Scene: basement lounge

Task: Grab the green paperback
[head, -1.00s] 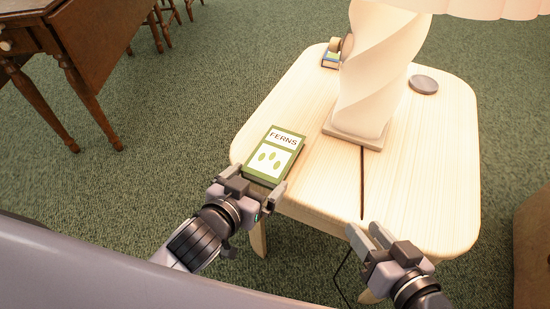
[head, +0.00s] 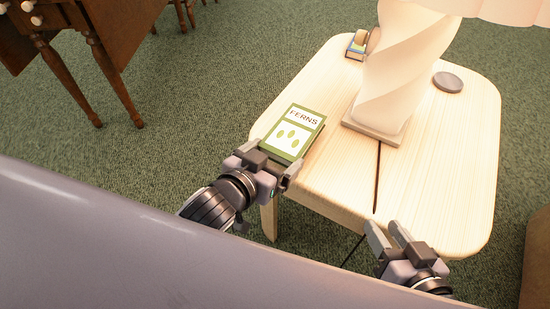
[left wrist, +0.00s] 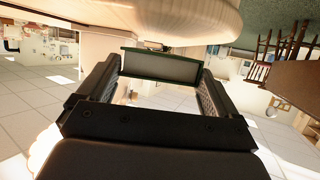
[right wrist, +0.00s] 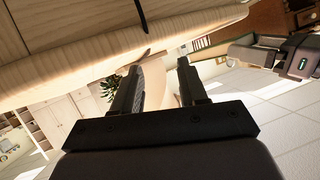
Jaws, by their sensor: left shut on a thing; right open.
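The green paperback (head: 293,133), titled FERNS with a white panel and green ovals, is at the left front of the pale wooden side table (head: 455,185). My left gripper (head: 281,173) is shut on its near end. In the left wrist view the end of the paperback (left wrist: 160,68) shows between the two fingers. I cannot tell whether the book touches the tabletop or hangs just above it. My right gripper (head: 387,238) is open and empty at the table's front edge. Its fingers also show apart in the right wrist view (right wrist: 158,85).
A lamp with a twisted white body (head: 405,70) stands behind the book to the right. A grey disc (head: 448,82) and a small blue and yellow item (head: 355,50) lie near the back. A dark cord runs across the tabletop. A brown wooden table (head: 110,45) stands at far left.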

